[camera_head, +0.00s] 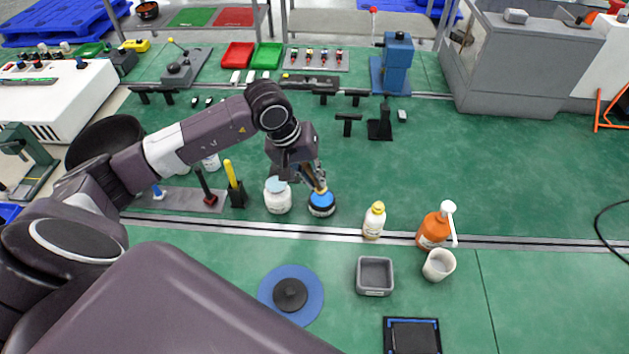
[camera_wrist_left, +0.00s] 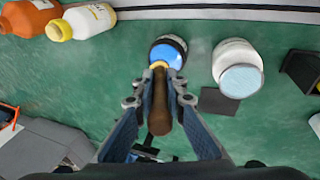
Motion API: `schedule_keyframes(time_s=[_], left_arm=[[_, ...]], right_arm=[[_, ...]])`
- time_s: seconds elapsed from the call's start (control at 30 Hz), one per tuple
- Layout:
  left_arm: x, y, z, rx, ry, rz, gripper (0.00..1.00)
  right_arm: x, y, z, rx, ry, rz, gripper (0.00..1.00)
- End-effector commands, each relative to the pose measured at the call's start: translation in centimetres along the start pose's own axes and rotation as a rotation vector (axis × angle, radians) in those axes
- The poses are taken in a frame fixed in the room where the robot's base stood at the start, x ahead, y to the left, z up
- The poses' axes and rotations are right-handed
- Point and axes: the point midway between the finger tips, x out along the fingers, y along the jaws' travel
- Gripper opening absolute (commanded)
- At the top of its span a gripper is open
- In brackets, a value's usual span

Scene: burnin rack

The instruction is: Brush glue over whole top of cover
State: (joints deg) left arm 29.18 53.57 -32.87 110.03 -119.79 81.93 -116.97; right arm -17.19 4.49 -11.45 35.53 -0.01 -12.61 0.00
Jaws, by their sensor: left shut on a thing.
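My left gripper (camera_head: 314,177) is shut on a brush with a brown handle (camera_wrist_left: 160,105) and a yellow collar. The brush points down at a round dark-rimmed pot with a blue top (camera_head: 321,203), also seen in the left wrist view (camera_wrist_left: 167,53). The brush tip meets the blue surface in the picture; I cannot tell how deep it is. A white jar with a pale blue lid (camera_head: 277,197) stands just left of the pot. A blue disc (camera_head: 266,290) with a dark round knob lies nearer me. I cannot tell which thing is the cover. My right gripper is not in view.
A yellow-capped bottle (camera_head: 374,221), an orange pump bottle (camera_head: 434,229), a white cup (camera_head: 439,265) and a grey square tray (camera_head: 375,289) stand to the right. A black-and-blue square piece (camera_head: 411,336) lies at the front. The green mat is clear at centre right.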

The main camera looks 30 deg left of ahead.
Motion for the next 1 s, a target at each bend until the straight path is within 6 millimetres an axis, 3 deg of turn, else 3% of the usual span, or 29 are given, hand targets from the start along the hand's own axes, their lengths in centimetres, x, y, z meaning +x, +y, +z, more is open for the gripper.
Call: schedule_keyframes(time_s=[0.5, 1.0], left_arm=[[-3.9, 1.3, -0.8, 0.001, 0.004, 0.002, 0.00], [-4.0, 1.3, -0.8, 0.000, 0.004, 0.002, 0.00]], right_arm=[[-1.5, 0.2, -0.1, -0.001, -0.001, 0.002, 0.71], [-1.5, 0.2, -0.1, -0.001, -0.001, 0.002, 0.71]])
